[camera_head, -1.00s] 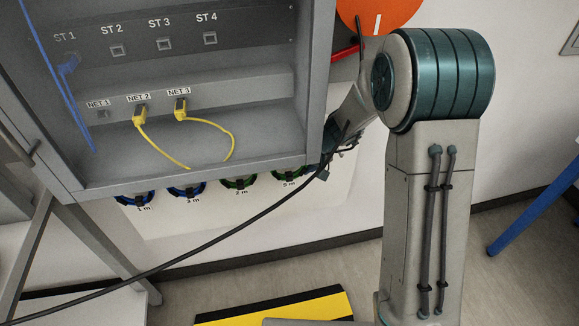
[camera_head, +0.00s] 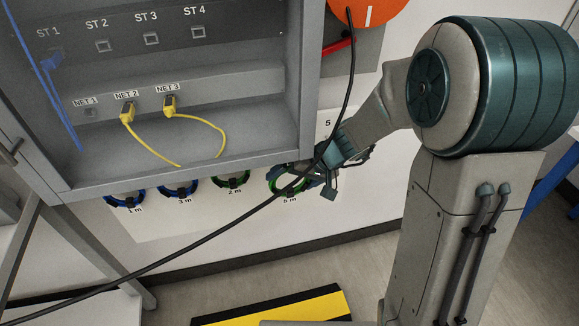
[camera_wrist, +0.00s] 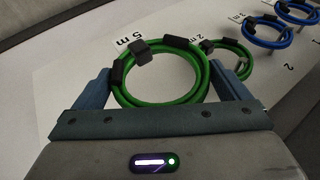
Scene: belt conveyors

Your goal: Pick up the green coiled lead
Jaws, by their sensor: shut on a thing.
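The green coiled lead labelled 5 m (camera_head: 273,181) is at the right end of the row of coils on the white wall panel, under the cabinet. My gripper (camera_head: 312,173) is at this coil. In the wrist view the coil (camera_wrist: 150,103) sits between the two fingers of my gripper (camera_wrist: 162,80), which are shut on it, and dark clips show on its ring. A smaller green coil labelled 2 m (camera_head: 232,184) hangs to its left; it also shows in the wrist view (camera_wrist: 247,62).
Blue coils labelled 3 m (camera_head: 178,192) and 1 m (camera_head: 125,204) hang further left. The grey cabinet (camera_head: 190,170) is just above the coils, with yellow leads (camera_head: 145,146) inside. A black cable (camera_head: 170,262) crosses in front. A yellow-black block (camera_head: 285,310) lies on the floor.

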